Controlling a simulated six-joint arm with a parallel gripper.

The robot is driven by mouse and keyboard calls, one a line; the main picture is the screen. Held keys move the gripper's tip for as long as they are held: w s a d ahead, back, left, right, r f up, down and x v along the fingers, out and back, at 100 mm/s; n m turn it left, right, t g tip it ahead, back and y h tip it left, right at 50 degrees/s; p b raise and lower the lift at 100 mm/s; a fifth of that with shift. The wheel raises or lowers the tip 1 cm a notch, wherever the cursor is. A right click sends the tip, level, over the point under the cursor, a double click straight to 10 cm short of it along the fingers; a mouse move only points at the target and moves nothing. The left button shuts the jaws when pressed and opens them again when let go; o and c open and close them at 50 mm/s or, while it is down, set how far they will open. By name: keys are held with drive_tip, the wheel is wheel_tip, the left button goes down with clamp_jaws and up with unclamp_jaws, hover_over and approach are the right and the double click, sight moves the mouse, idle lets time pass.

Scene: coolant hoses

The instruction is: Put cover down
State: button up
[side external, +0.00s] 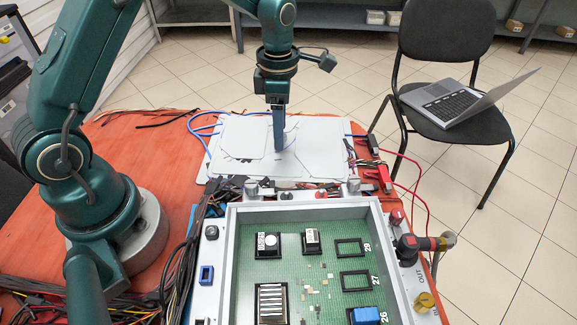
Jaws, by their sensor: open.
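A flat pale grey-white cover (228,171) lies on the red table behind the open case (229,263). My gripper (279,145) points straight down over the middle of the cover, with its fingertips at or just above the surface. Seen edge-on from here, the fingers look like one narrow shape, and the gap between them is hidden. The gripper is open. I cannot tell whether its tips touch the cover. The case shows a green circuit board (313,275) with black sockets and a blue block (366,315).
Cables and small connectors lie along the strip between cover and case, with black cables (182,262) at the case's left. A hose fitting (425,243) sticks out at the case's right. A chair with a laptop (447,103) stands beyond the table. Bare red table (150,152) shows left of the cover.

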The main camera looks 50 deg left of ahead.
wheel_tip(320, 180, up, 11)
wheel_tip(320, 180, up, 4)
drive_tip(key=m+t, duration=0.1)
drive_tip(key=m, duration=0.5)
hover_over(269, 155)
drive_tip(key=s+d+f+m+t, duration=0.2)
drive_tip(key=s+m+t, duration=0.2)
drive_tip(key=s+m, duration=0.9)
drive_tip(key=m, duration=0.8)
drive_tip(key=shift+s+t, duration=0.15)
drive_tip(key=shift+t, duration=0.15)
